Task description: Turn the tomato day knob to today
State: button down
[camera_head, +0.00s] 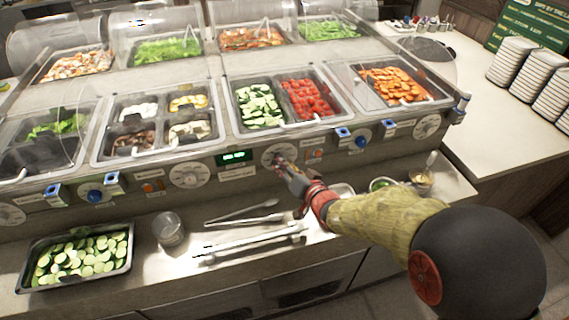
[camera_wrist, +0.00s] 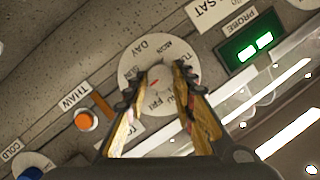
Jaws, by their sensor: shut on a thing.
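The day dial (camera_head: 270,156) is a pale round disc on the counter's front panel, below the wells with cucumber and tomatoes (camera_head: 306,99). In the wrist view the dial (camera_wrist: 137,62) carries the word DAY and day names around it, with MON and FRI readable. My gripper (camera_head: 281,163) is at this dial. In the wrist view my gripper (camera_wrist: 159,84) has a yellowish finger on each side of the dial's centre, shut on the small knob (camera_wrist: 160,74). A small red mark shows there; the day it points to is unclear. The fingers hide part of the dial.
A label reading SAT (camera_wrist: 211,10) and a green PROBE display (camera_wrist: 252,46) sit beside the dial. An orange THAW button (camera_wrist: 86,120) and a blue COLD knob (camera_wrist: 31,173) are on its other side. Tongs (camera_head: 243,213) and a cucumber tray (camera_head: 80,258) lie on the ledge below.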

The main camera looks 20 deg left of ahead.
jog(key=c, duration=1.5)
grip_release()
jog(key=v, duration=1.2)
